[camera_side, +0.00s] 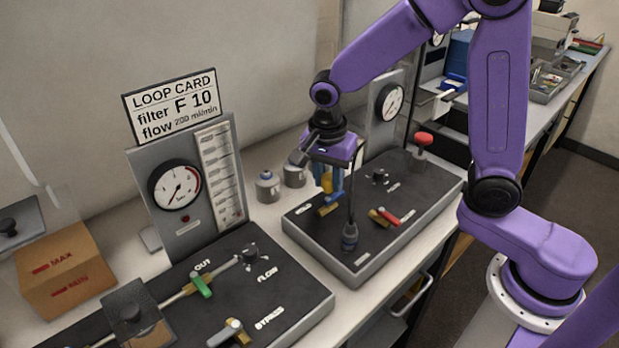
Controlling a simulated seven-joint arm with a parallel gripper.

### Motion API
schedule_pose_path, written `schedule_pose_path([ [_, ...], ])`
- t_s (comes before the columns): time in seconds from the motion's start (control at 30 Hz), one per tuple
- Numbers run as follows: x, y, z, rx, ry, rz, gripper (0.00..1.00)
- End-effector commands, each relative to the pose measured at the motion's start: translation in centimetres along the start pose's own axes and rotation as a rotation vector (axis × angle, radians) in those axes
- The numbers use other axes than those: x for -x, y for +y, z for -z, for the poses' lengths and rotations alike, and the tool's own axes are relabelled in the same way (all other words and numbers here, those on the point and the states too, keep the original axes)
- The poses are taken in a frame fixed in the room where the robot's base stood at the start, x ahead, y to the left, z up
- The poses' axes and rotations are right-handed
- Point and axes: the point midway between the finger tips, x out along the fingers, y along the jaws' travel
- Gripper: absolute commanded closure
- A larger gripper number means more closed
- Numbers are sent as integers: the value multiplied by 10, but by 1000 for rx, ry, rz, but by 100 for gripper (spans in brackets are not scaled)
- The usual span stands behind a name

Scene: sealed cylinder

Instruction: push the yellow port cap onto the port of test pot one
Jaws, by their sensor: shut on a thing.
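My gripper (332,183) points down over the back left part of the right-hand dark panel. It is shut on a small yellow piece, which appears to be the yellow port cap (327,183). The cap is held above the panel, close to a blue-handled valve (328,209). Two small grey pots stand on the bench left of the gripper: one with a bluish top (267,188) and another behind it (295,174). I cannot tell which is test pot one, and no port is clear at this size.
The right-hand panel (363,262) carries a red-handled valve (386,217), a red knob (423,140) and a thin dark upright line ending in a dark fitting (350,238). A gauge stand (190,190) with a loop card (172,104) and a cardboard box (65,272) stand left.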

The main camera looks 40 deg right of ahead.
Motion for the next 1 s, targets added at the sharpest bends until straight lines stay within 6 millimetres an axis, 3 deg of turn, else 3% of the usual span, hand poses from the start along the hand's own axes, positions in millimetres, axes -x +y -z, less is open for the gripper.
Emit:
schedule_pose_path([
  [0.3, 10, 23, -2, 0, 0, 0, 100],
  [0.77, 14, 24, -2, 0, 0, 1, 100],
  [0.87, 25, 23, -1, -2, 0, 6, 100],
  [1.0, 58, 22, 3, -3, -1, 10, 100],
])
